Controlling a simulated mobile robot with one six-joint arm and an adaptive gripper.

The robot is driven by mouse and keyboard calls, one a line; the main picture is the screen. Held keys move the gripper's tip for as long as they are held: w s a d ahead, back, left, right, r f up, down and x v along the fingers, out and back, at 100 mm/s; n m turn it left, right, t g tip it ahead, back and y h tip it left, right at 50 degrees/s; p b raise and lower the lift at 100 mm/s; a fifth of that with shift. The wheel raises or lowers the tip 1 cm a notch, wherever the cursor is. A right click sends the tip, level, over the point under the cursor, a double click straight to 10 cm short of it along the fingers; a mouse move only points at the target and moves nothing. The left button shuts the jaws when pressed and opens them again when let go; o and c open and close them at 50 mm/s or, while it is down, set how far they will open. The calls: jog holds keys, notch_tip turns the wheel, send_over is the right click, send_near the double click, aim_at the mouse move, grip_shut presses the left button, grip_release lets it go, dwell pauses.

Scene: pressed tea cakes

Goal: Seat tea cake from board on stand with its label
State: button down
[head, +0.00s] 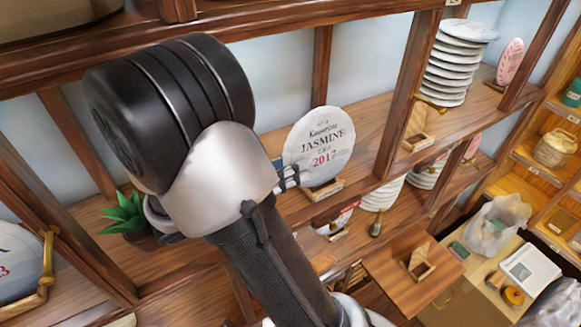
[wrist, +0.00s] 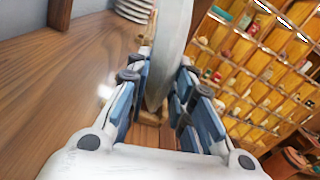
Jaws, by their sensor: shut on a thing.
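A round pale tea cake (head: 322,140) stands upright, its printed face reading "JASMINE 2017" in the head view. My gripper (head: 292,177) is shut on its left edge. The wrist view shows the cake (wrist: 176,45) edge-on between the blue-padded fingers of the gripper (wrist: 166,68). A small wooden stand (head: 324,191) is directly below the cake on the shelf, and part of it shows in the wrist view (wrist: 150,118). The cake's lower edge is at the stand; I cannot tell whether it is fully seated. A brown board (head: 390,267) holds an empty small wooden stand (head: 418,263).
Wooden uprights (head: 403,95) divide the shelves. Stacked pale cakes (head: 453,65) stand in the bay to the right. A potted plant (head: 126,213) is left of my arm. Another cake (head: 17,262) is at far left. Bare shelf (head: 365,125) lies right of the held cake.

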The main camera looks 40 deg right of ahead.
jog(key=shift+f, duration=0.35)
dwell(0.4)
jog(key=c, duration=1.3)
grip_release()
jog(key=shift+o, duration=0.3)
jog(key=o, duration=0.5)
jog(key=shift+o, duration=0.2)
jog(key=shift+a, duration=0.15)
jog(key=shift+v, duration=0.85)
